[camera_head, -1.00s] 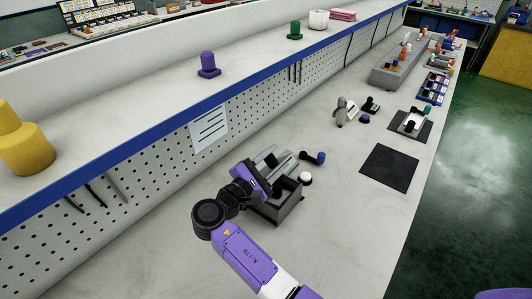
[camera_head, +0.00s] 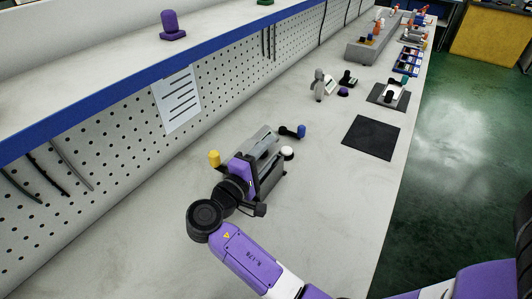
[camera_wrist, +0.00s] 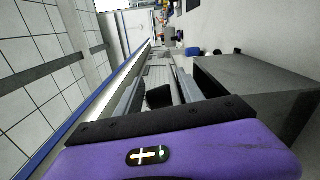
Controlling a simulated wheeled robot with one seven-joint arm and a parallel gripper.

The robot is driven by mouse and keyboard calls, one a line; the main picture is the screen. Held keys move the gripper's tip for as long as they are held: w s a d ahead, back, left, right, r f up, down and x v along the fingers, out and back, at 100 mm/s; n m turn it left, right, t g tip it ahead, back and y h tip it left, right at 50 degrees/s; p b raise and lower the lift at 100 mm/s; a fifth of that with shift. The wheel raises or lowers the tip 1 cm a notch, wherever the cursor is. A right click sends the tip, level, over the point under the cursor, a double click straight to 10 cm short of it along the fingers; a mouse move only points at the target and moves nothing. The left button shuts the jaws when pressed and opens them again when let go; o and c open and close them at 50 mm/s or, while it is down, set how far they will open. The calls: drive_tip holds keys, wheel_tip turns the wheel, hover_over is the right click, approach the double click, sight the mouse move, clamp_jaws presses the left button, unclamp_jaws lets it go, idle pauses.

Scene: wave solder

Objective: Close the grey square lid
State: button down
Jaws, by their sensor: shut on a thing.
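A dark grey box (camera_head: 272,180) stands on the bench, partly hidden behind my arm. The grey lid (camera_head: 262,144) shows as a tilted grey plate at the box's far side; its exact angle is hard to tell. My purple gripper (camera_head: 255,163) is at the box's left side, against the lid, and shut on it; its fingertips are mostly hidden in the head view. In the wrist view my gripper (camera_wrist: 160,85) reaches away from the camera between grey strips, with the grey box wall (camera_wrist: 250,78) close on its right.
A yellow knob (camera_head: 214,158) stands left of the box. A blue-ended black part (camera_head: 294,131) and a white round knob (camera_head: 287,153) are close to its right. A black mat (camera_head: 370,138) lies farther right. The pegboard wall (camera_head: 225,95) runs behind. The near bench is clear.

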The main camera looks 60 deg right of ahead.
drive_tip(key=shift+w+a+r, duration=0.1)
drive_tip(key=shift+w+r, duration=0.05)
drive_tip(key=shift+w, duration=0.05)
drive_tip(key=c, duration=0.9)
unclamp_jaws()
drive_tip(key=shift+c, duration=0.2)
drive_tip(key=shift+s+a+b, duration=0.2)
drive_tip(key=shift+a+b, duration=0.25)
drive_tip(key=shift+a, duration=3.45)
